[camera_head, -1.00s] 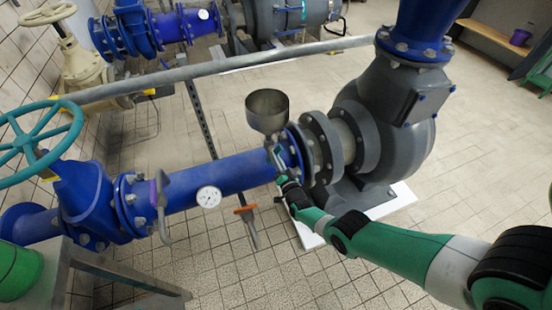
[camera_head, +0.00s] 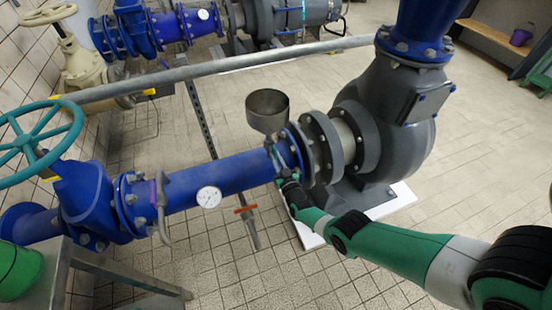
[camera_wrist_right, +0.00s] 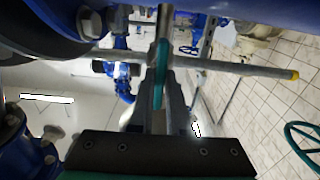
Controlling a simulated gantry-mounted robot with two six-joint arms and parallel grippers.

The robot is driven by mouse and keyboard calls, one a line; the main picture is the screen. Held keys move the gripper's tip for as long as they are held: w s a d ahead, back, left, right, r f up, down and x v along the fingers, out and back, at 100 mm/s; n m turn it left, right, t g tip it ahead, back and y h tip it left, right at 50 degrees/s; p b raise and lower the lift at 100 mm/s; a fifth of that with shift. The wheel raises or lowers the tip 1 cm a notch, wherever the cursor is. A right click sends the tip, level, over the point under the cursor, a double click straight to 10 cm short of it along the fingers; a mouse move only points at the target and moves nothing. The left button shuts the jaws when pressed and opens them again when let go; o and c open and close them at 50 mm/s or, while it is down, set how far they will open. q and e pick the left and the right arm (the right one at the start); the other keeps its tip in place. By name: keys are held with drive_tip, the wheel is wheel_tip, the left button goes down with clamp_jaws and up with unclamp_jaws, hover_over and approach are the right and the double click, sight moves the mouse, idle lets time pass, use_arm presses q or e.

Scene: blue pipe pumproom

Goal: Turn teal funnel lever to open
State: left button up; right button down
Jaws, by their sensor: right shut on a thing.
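The grey metal funnel (camera_head: 267,111) stands on top of the blue pipe, beside the flange at the pump. Its teal lever (camera_head: 274,158) hangs just below the funnel, at the near side of the pipe. My right gripper (camera_head: 280,180) reaches up to it from the lower right and is small and partly hidden there. In the right wrist view the teal lever (camera_wrist_right: 163,66) lies between the fingertips of my right gripper (camera_wrist_right: 164,88), which is shut on it. My left gripper does not show.
The blue pipe (camera_head: 228,172) carries a white gauge (camera_head: 209,197) and a purple-handled lever (camera_head: 160,190). An orange-handled valve (camera_head: 245,209) sits below. The grey pump (camera_head: 385,120) stands right. A teal handwheel (camera_head: 38,140) is left. A grey rail (camera_head: 220,69) crosses behind.

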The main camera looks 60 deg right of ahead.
idle(0.4)
drive_tip(key=c, duration=0.9)
unclamp_jaws()
drive_tip(key=p+v, duration=0.2)
drive_tip(key=v, duration=0.1)
drive_tip(key=p+v, duration=0.2)
drive_tip(key=shift+r, duration=0.35)
drive_tip(key=p, duration=0.3)
approach(275, 156)
drive_tip(key=v, duration=0.2)
drive_tip(key=shift+s+f+b, duration=0.15)
drive_tip(key=shift+f+b, duration=0.15)
drive_tip(key=shift+f, duration=0.15)
